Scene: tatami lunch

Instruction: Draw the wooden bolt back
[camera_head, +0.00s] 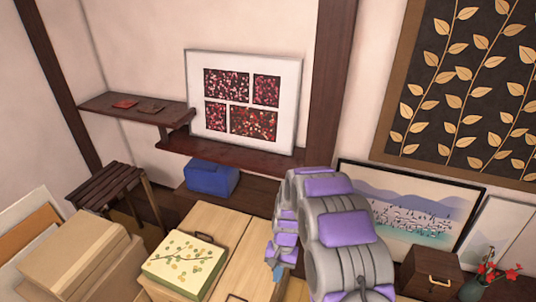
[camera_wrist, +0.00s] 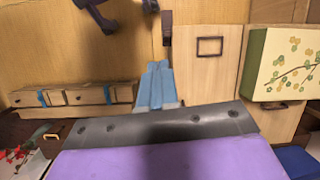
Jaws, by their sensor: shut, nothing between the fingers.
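My gripper (camera_wrist: 158,70) shows in the wrist view as two blue fingers side by side, shut and empty. It points at a pale wooden cabinet (camera_wrist: 222,75). A narrow dark brown piece (camera_wrist: 167,28) stands upright on the wood just beyond the fingertips; it may be the wooden bolt, but I cannot tell for sure. The fingers appear apart from it. A dark square frame (camera_wrist: 210,46) is on the panel to its right. In the head view my arm hides part of the cabinet (camera_head: 228,222), and no bolt can be made out there.
A green box with a leafy pattern (camera_head: 184,264) sits on the cabinet, left of my arm. A blue box (camera_head: 211,178) is behind. A brown box (camera_head: 431,272) and red flowers (camera_head: 490,270) are at the right. A low row of drawers (camera_wrist: 65,97) is left in the wrist view.

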